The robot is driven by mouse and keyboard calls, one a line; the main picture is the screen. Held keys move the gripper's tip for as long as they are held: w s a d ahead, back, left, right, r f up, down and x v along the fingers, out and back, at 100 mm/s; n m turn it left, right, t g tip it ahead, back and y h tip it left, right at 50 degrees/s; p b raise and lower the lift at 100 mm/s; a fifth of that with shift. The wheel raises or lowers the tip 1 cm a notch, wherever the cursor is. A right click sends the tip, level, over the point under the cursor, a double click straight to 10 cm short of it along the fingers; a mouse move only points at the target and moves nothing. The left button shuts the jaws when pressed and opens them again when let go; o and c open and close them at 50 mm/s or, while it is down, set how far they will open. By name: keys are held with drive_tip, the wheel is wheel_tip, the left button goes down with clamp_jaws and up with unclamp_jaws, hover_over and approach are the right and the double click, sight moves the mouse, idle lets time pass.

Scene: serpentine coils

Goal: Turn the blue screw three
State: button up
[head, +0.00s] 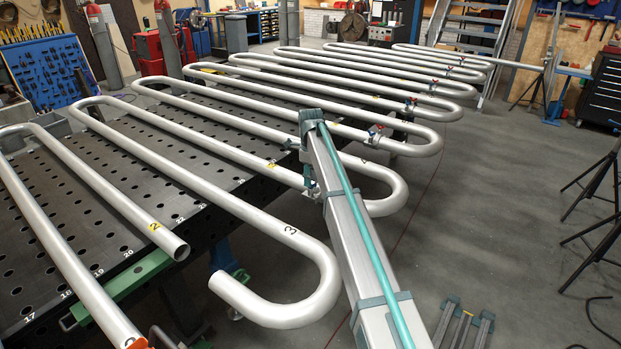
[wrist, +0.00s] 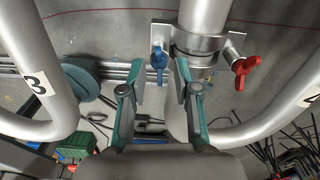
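In the wrist view, the blue screw (wrist: 158,62) is a small wing-type handle on the left side of a metal pipe clamp (wrist: 202,40). A red wing screw (wrist: 246,65) sits on the clamp's right side. My gripper (wrist: 157,76) is open. Its two teal fingers point at the clamp, with the blue screw appearing between their tips. I cannot tell whether either finger touches it. The pipe bend (wrist: 35,75) at the left carries the label 3; the right bend (wrist: 305,95) carries 4. In the head view, my arm hides the gripper and this screw.
Serpentine pipe coils (head: 270,275) lie across a perforated table (head: 140,165), with bends overhanging the floor. Other clamps with red and blue handles (head: 376,131) sit on farther bends. Black tripods (head: 595,190) stand at the right. Floor (head: 470,210) between coils and tripods is mostly open.

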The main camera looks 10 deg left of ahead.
wheel_tip(320, 180, up, 12)
idle(0.6)
